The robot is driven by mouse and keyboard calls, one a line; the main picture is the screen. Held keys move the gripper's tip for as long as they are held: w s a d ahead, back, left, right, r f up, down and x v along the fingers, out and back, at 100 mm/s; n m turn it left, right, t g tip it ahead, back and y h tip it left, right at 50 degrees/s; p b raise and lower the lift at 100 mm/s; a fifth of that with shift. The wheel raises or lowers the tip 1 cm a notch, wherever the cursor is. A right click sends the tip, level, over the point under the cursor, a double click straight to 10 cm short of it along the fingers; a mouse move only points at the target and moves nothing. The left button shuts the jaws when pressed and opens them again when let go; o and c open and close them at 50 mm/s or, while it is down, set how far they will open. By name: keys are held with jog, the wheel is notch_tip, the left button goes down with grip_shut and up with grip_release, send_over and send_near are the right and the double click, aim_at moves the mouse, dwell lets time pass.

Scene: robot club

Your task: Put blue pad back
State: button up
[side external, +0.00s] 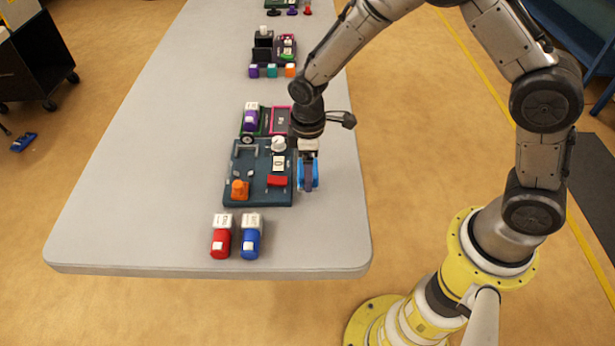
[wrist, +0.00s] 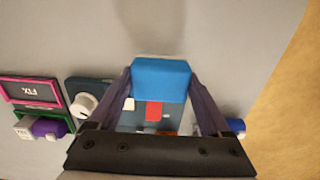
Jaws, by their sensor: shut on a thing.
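My gripper (side external: 308,182) is shut on the blue pad (wrist: 161,78), a blue block that fills the space between the two fingers (wrist: 165,98) in the wrist view. In the side view the blue pad (side external: 302,172) shows partly behind the fingers, just right of the dark board (side external: 230,192). I cannot tell whether the pad touches the table. The board carries an orange piece (side external: 240,189), a red block (side external: 280,180), a white-labelled block (side external: 279,163) and a white knob (side external: 278,143). The pad and fingers hide part of the board in the wrist view.
More kits stand farther back. The table (side external: 130,190) is clear at left.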

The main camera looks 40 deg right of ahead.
jog(key=shift+w+f, duration=0.1)
jog(key=shift+f, duration=1.55)
jog(key=shift+f, duration=0.1)
jog(key=o, duration=1.1)
